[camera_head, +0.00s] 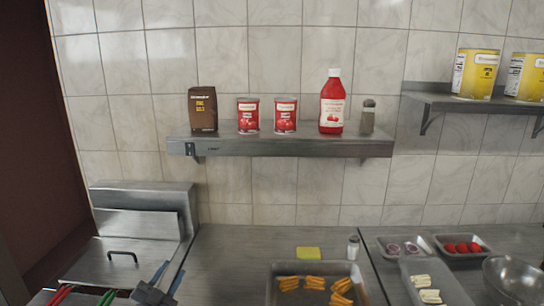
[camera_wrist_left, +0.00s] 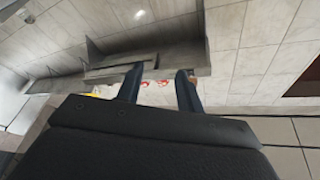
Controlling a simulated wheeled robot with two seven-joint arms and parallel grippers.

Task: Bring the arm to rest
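My left gripper (camera_head: 170,276) shows at the bottom left of the head view, above the front of the steel unit with the black handle. Its two dark blue-grey fingers stand apart. In the left wrist view the fingers (camera_wrist_left: 158,80) are also apart, with no object held between them. Small red and white shapes show far behind the gap. My right gripper is in neither view.
A steel unit with a black handle (camera_head: 122,256) stands at the left. On the counter are a tray of orange food (camera_head: 270,284), a yellow block (camera_head: 308,253), a shaker (camera_head: 353,248) and a metal bowl (camera_head: 512,281). A wall shelf (camera_head: 280,147) holds cans and bottles.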

